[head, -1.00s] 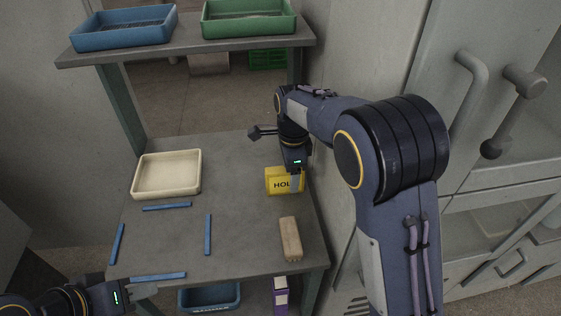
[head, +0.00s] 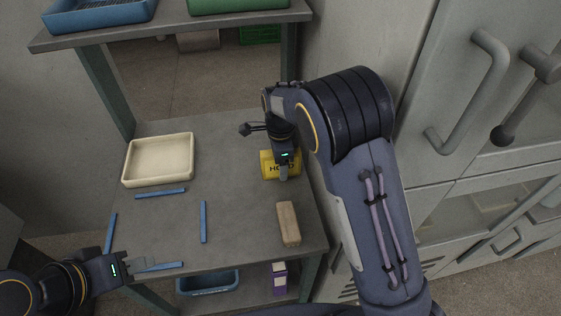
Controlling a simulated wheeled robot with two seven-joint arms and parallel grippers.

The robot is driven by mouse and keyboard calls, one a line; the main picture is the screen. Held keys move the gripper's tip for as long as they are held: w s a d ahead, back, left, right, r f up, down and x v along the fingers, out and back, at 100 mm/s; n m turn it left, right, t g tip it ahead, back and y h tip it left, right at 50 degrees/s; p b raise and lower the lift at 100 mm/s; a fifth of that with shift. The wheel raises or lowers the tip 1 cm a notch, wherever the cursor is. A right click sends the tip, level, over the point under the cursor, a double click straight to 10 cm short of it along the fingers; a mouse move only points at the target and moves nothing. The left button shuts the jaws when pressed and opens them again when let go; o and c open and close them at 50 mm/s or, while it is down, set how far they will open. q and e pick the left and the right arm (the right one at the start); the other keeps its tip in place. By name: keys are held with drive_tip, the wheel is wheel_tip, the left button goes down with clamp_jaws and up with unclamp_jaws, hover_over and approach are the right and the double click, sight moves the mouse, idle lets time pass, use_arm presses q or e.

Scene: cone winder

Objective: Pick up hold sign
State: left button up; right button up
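The yellow hold sign (head: 267,171), with dark lettering, is on the grey table near its right edge. My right gripper (head: 284,172) points down at the sign, its fingers overlapping the sign's right part and covering some letters. I cannot tell whether its fingers touch the sign or how far apart they are. My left gripper (head: 146,268) is at the table's front left, far from the sign; its grey fingers look apart with nothing between them.
A cream tray (head: 128,181) sits at the table's back left. Several blue strips (head: 203,222) mark the tabletop. A tan block (head: 288,224) lies near the right edge. Cabinets with handles (head: 494,100) stand close on the right. A shelf (head: 170,25) holding blue and green trays is above the back.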

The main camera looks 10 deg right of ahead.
drive_tip(key=c, duration=1.1)
drive_tip(key=shift+r, duration=0.1)
